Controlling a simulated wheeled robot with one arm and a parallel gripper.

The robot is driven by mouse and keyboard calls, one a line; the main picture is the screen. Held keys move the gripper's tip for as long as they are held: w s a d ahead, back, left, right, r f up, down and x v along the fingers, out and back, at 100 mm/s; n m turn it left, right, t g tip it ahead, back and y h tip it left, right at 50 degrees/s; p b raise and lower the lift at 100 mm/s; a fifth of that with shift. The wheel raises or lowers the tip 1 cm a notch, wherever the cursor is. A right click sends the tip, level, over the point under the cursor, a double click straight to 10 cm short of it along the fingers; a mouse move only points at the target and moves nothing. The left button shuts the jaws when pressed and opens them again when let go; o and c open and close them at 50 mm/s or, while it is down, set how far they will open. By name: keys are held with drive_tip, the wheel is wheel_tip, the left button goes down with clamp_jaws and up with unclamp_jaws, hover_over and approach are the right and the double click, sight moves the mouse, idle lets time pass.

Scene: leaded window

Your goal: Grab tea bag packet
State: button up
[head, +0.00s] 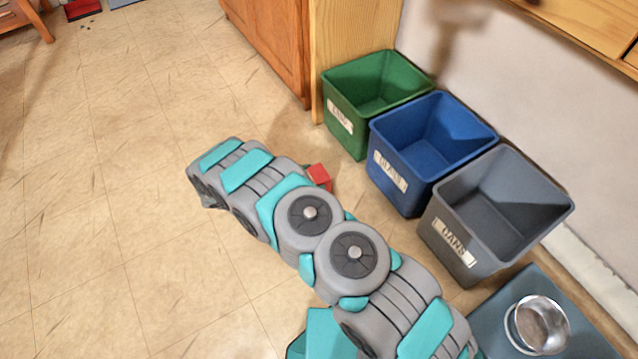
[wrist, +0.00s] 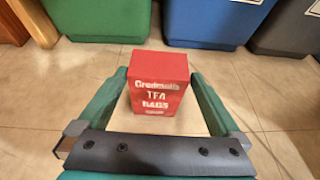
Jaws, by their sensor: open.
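The tea bag packet (wrist: 158,88) is a red box with white lettering reading roughly "TEA BAGS". It stands upright on the floor in the wrist view. In the head view only a red part of it (head: 319,176) shows beyond my arm, which hides the rest. My gripper (wrist: 161,78) is open. Its two green fingers reach forward on the left and right of the packet, with a gap visible at each side.
A green bin (head: 345,118), a blue bin (head: 400,190) and a grey bin (head: 455,255) stand in a row along the wall, just beyond the packet. A metal bowl (head: 540,325) sits on a blue-grey mat (head: 490,310) at lower right. The tiled floor (head: 110,190) at left is clear.

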sight(327, 174)
drive_tip(key=shift+b+x, duration=0.45)
drive_tip(key=shift+x, duration=2.85)
drive_tip(key=shift+r, duration=0.1)
drive_tip(key=c, duration=1)
drive_tip(key=shift+o, duration=0.2)
